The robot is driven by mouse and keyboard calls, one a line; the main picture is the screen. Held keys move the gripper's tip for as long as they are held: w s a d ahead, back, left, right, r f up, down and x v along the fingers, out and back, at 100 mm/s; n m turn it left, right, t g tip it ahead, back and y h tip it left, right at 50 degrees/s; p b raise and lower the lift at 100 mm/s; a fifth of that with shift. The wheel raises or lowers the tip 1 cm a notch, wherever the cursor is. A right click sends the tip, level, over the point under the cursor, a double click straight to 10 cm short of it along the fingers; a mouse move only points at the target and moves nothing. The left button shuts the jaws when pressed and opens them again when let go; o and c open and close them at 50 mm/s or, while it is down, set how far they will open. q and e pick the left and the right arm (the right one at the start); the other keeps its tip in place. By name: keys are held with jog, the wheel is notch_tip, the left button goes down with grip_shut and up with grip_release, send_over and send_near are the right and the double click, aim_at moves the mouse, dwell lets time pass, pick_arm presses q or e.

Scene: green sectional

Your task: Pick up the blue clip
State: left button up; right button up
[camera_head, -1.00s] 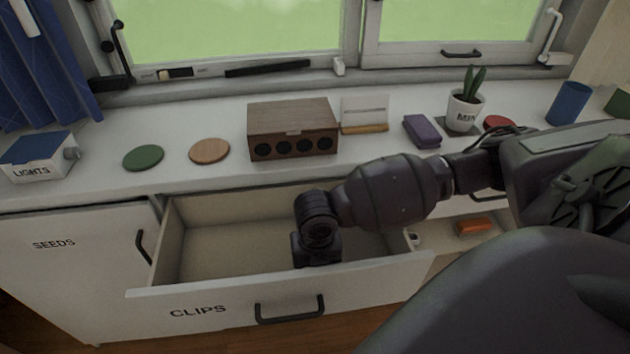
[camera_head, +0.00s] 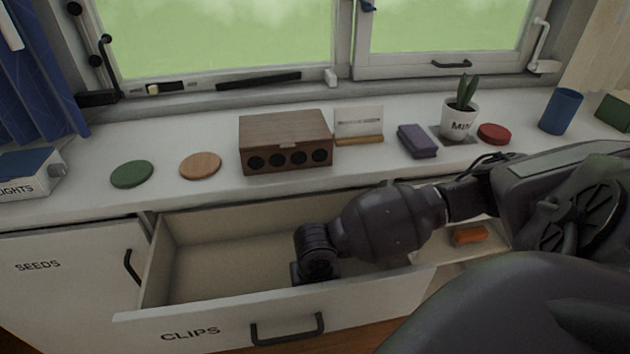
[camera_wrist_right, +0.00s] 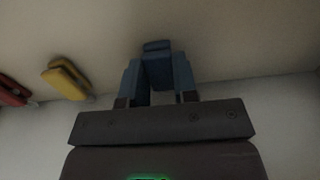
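The blue clip (camera_wrist_right: 157,68) shows in the right wrist view, standing out against the pale drawer floor. My right gripper (camera_wrist_right: 157,82) has one finger on each side of it. The fingers are close together and appear to touch the clip's sides, so it looks shut on the clip. In the head view my right arm reaches down into the open drawer labelled CLIPS (camera_head: 190,333). The gripper's fingers and the clip are hidden there behind the wrist and the drawer front. My left gripper is not in view.
A yellow clip (camera_wrist_right: 68,78) and a red clip (camera_wrist_right: 13,92) lie left of the blue one. The drawer's left part looks empty. The counter above holds a wooden box (camera_head: 286,140), a purple block (camera_head: 417,141) and a potted plant (camera_head: 459,121). An orange block (camera_head: 470,236) lies right of the drawer.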

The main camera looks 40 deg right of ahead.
jog(key=c, duration=0.3)
